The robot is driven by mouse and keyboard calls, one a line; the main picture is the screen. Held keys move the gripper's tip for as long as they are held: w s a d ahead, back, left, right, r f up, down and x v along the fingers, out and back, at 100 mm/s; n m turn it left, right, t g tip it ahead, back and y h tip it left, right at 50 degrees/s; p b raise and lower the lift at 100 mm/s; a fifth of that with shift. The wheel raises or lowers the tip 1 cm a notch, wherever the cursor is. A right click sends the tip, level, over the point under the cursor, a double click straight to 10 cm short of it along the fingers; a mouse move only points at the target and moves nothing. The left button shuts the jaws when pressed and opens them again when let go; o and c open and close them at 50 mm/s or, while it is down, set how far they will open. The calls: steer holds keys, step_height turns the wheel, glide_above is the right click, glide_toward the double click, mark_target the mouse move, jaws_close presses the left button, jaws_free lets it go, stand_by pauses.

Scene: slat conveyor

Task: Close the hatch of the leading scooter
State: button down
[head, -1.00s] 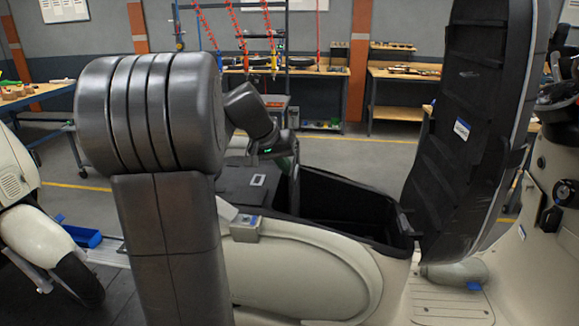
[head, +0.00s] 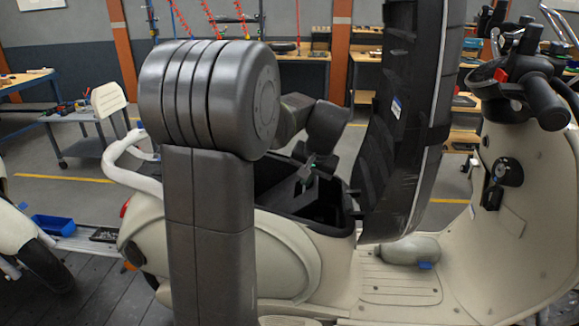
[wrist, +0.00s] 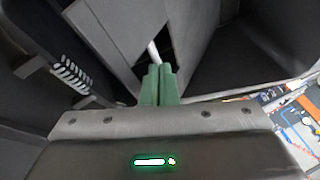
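The cream scooter (head: 290,250) stands with its black seat hatch (head: 408,130) raised nearly upright, its ribbed underside towards the open storage bin (head: 335,229). The hatch's top edge is out of the head view. My gripper (head: 306,180) is low over the bin, left of the hatch and apparently apart from it. In the wrist view, my gripper's two green fingers (wrist: 158,85) are together with nothing visible between them. Dark panels fill much of that view; I cannot tell which belong to the bin or the hatch. My arm hides the scooter's rear middle part.
The handlebar (head: 535,85) and front shield stand at the right. A second scooter's wheel (head: 45,265) and a blue tray (head: 53,228) are at the left. A grey cart (head: 90,135) and workbenches are behind, with open floor between.

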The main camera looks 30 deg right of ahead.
steer(key=s+d+f+b, duration=0.3)
steer(key=d+f+b, duration=0.2)
steer(key=f, duration=0.5)
steer(key=shift+y, duration=0.3)
